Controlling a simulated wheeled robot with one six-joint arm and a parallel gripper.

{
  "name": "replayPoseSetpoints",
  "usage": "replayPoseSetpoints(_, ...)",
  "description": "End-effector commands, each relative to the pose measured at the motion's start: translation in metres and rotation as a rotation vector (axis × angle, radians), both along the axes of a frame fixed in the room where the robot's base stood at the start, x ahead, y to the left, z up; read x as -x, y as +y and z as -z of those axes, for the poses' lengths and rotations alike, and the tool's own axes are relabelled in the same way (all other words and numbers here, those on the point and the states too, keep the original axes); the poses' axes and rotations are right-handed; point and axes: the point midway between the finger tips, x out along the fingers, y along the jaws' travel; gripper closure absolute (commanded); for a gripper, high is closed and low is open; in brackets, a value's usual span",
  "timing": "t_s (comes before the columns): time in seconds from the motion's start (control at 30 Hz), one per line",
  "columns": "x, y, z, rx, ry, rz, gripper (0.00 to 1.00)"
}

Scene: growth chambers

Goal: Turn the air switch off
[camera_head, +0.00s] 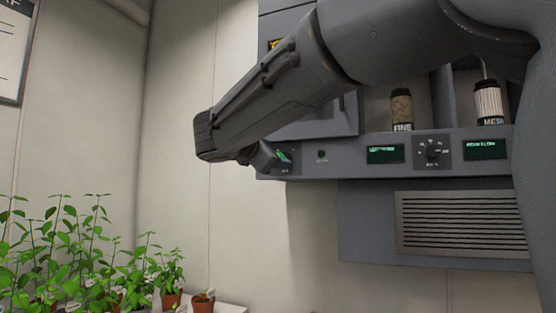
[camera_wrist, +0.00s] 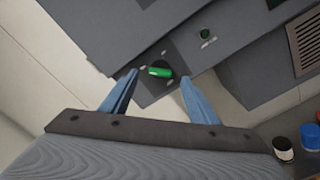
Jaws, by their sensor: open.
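The air switch is a green rotary knob (camera_wrist: 159,71) on a dark plate at the corner of the grey control panel. In the wrist view it sits between my two blue fingertips, its handle lying nearly level across the picture. My gripper (camera_wrist: 159,77) is open, with one finger to each side of the knob. The fingers do not visibly touch it, and how deep they reach around it is hard to tell. In the head view the green knob (camera_head: 283,156) shows at the panel's left end, beside the tip of my arm; labels are too small to read.
The panel (camera_head: 345,143) also carries a small green indicator (camera_head: 321,154), two displays (camera_head: 385,153) (camera_head: 485,148) and a black dial (camera_head: 432,151). Jars marked FINE (camera_head: 401,109) and MESH (camera_head: 488,102) stand above. A vent (camera_head: 461,223) lies below. Potted seedlings (camera_head: 75,255) stand lower left.

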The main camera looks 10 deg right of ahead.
Motion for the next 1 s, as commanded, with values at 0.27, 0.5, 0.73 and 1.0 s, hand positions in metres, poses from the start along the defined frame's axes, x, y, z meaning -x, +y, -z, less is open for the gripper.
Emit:
replayPoseSetpoints(0.27, 0.019, 0.015, 0.000, 0.000, 0.000, 0.000, 0.45)
replayPoseSetpoints(0.5, 0.020, 0.015, 0.000, 0.000, 0.000, 0.000, 0.45)
replayPoseSetpoints(0.73, 0.020, 0.015, 0.000, 0.000, 0.001, 0.001, 0.45)
replayPoseSetpoints(1.0, 0.019, -0.005, 0.076, -0.149, 0.102, 0.029, 0.45)
